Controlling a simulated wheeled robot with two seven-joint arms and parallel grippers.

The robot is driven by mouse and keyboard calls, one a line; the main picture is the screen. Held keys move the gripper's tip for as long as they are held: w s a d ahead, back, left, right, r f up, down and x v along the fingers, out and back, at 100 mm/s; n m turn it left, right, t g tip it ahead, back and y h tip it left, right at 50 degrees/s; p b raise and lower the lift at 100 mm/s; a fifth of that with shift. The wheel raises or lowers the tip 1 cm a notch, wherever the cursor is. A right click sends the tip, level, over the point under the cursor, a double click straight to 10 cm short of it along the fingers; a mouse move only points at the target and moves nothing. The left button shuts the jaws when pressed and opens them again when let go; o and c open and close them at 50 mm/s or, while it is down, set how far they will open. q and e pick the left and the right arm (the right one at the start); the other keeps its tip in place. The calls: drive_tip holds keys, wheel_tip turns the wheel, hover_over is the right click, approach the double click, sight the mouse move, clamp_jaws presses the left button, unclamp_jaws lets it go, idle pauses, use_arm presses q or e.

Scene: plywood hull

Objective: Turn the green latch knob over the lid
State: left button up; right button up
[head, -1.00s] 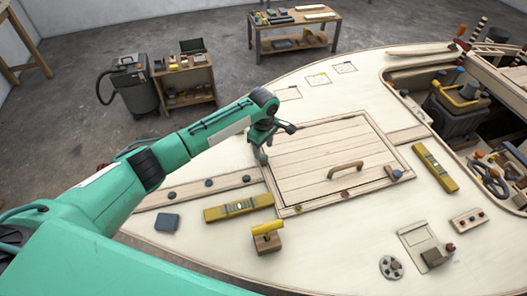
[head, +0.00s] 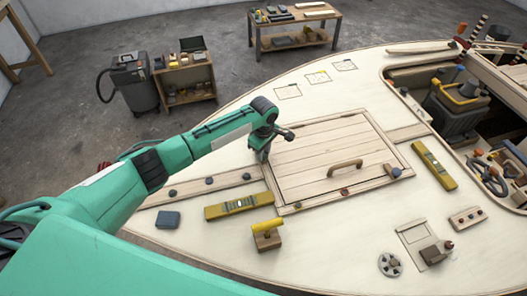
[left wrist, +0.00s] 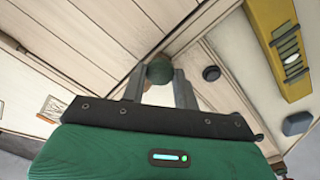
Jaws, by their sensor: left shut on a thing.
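The green latch knob (left wrist: 159,72) shows in the left wrist view between the two grey fingertips of my left gripper (left wrist: 160,84), which is shut on it. The knob sits by the edge of the planked lid (left wrist: 98,50). In the head view my left gripper (head: 263,158) points down at the left edge of the lid (head: 318,147) and hides the knob there. The lid lies flat in its frame, with a wooden handle (head: 345,167) on it. My right gripper is not in view.
A yellow level (head: 225,209) and a yellow-topped wooden block (head: 267,236) lie near the lid's front left. A blue knob (head: 396,172) and a reddish knob (head: 345,192) sit at the lid's edges. Another yellow level (head: 434,166) lies to the right. An open well is at far right.

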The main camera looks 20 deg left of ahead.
use_arm(q)
drive_tip(key=shift+r, duration=0.1)
drive_tip(key=m+p, duration=0.3)
drive_tip(key=shift+r+m, duration=0.1)
drive_tip(key=shift+m, duration=0.2)
drive_tip(key=m+p, duration=0.2)
drive_tip(key=m, duration=0.3)
drive_tip(key=m+p, duration=0.1)
drive_tip(key=m, duration=0.4)
drive_tip(key=shift+m, duration=0.4)
drive_tip(key=m, duration=0.5)
drive_tip(key=shift+p, duration=0.4)
drive_tip(key=shift+m, duration=0.3)
drive_tip(key=o, duration=1)
